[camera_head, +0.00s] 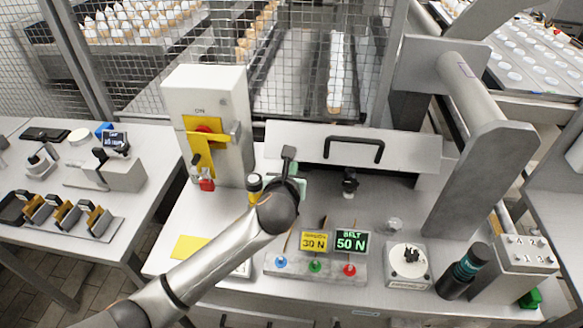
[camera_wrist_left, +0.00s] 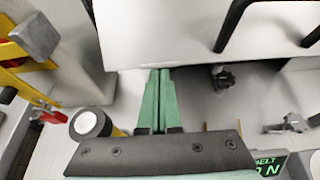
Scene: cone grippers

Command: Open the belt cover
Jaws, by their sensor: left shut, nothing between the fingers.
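The belt cover (camera_head: 410,150) is a long pale grey panel with a black bar handle (camera_head: 354,149), at the back of the bench. Its face and part of the handle (camera_wrist_left: 230,25) also fill the top of the left wrist view. My left gripper (camera_wrist_left: 161,73) has green fingers closed together with nothing between them. The fingertips are by the cover's lower edge, left of the handle and apart from it; whether they touch the panel I cannot tell. In the head view my wrist partly hides the fingers (camera_head: 300,186). My right gripper is not in view.
A white switch box (camera_head: 208,90) with a yellow plate and red parts stands left of the cover. A dark knob (camera_head: 350,182) is below the handle. Yellow and green force signs (camera_head: 350,242) stand in front. A grey post and roller (camera_head: 470,95) flank the right side.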

